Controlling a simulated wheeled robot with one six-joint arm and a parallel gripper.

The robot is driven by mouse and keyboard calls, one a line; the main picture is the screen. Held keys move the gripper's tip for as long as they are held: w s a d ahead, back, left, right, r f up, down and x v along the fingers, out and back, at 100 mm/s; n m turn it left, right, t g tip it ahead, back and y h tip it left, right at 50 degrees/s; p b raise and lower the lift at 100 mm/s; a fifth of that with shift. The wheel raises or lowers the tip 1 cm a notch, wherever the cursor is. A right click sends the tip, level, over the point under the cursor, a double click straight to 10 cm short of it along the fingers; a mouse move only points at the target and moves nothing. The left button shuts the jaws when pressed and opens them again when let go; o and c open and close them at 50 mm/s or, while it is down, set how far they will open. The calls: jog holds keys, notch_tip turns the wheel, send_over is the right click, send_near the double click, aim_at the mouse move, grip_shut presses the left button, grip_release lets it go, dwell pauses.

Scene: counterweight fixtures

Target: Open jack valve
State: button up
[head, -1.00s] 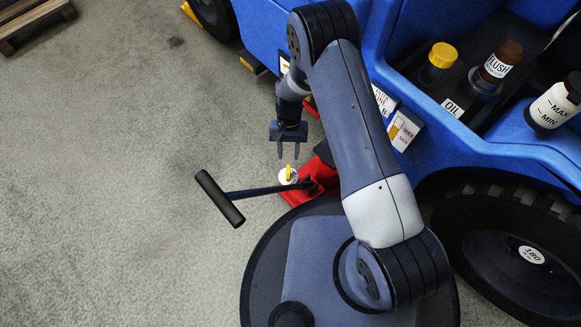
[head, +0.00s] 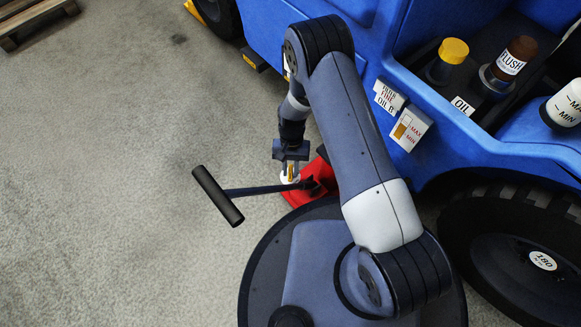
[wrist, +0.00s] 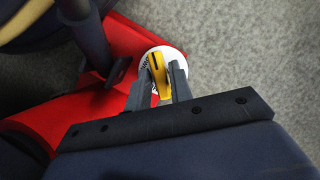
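The red jack (head: 322,178) stands on the floor beside the blue vehicle, with a long dark handle (head: 213,192) ending in a black crossbar. Its yellow valve lever (wrist: 158,74) sits on a round white dial (wrist: 150,58) with dark marks. My gripper (head: 290,173) points down over the dial. In the wrist view, my gripper's fingers (wrist: 161,80) stand on either side of the yellow lever, with narrow gaps seeming to remain, so it looks open around it. The fingers hide part of the dial. In the head view, the lever is mostly hidden between the fingers.
The blue vehicle (head: 385,60) stands close behind and right of the jack, with a black wheel (head: 490,245). Bottles, including a yellow-capped one (head: 447,62), stand in its side tray. A wooden pallet (head: 35,18) lies top left. The floor on the left is clear.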

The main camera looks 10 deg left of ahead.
grip_shut()
jog(key=shift+a+n+h, duration=0.1)
jog(key=shift+n+h, duration=0.5)
jog(key=shift+n, duration=0.9)
jog(key=shift+o, duration=1.7)
grip_release()
jog(key=p+v, duration=0.4)
jog(key=v, duration=0.7)
jog(key=shift+s, duration=0.25)
jog(key=shift+f, duration=0.1)
